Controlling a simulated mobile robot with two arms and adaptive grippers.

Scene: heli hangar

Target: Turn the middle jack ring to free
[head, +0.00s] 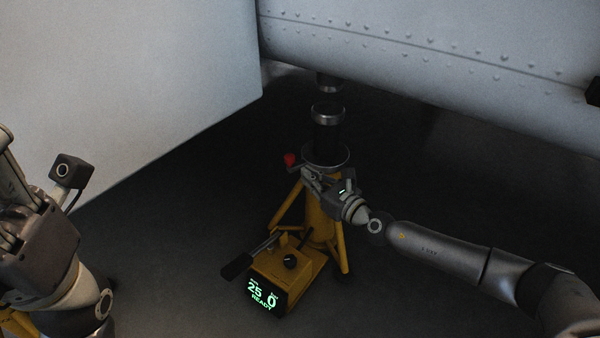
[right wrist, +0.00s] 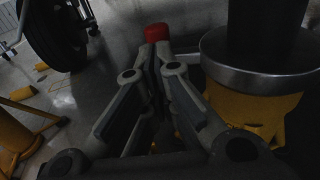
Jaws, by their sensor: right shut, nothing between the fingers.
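The yellow jack (head: 322,220) stands on the floor under the grey aircraft body. Its silver ring (head: 336,164) sits at the top of the yellow body, around a dark column; the ring also shows in the right wrist view (right wrist: 255,78). A red knob (head: 290,159) sticks out on the ring's left side and shows past my fingertips in the right wrist view (right wrist: 156,32). My right gripper (head: 306,171) is shut and empty, close to the knob; I cannot tell whether it touches. My left gripper (head: 8,150) is at the left edge, away from the jack, its fingertips unclear.
A yellow pump box (head: 285,272) with a green display reading "25 0 READY" stands before the jack, with a black-gripped lever (head: 237,265). A grey panel (head: 120,80) fills the left back. In the right wrist view, a wheel (right wrist: 52,32) and yellow legs (right wrist: 22,125) show at left.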

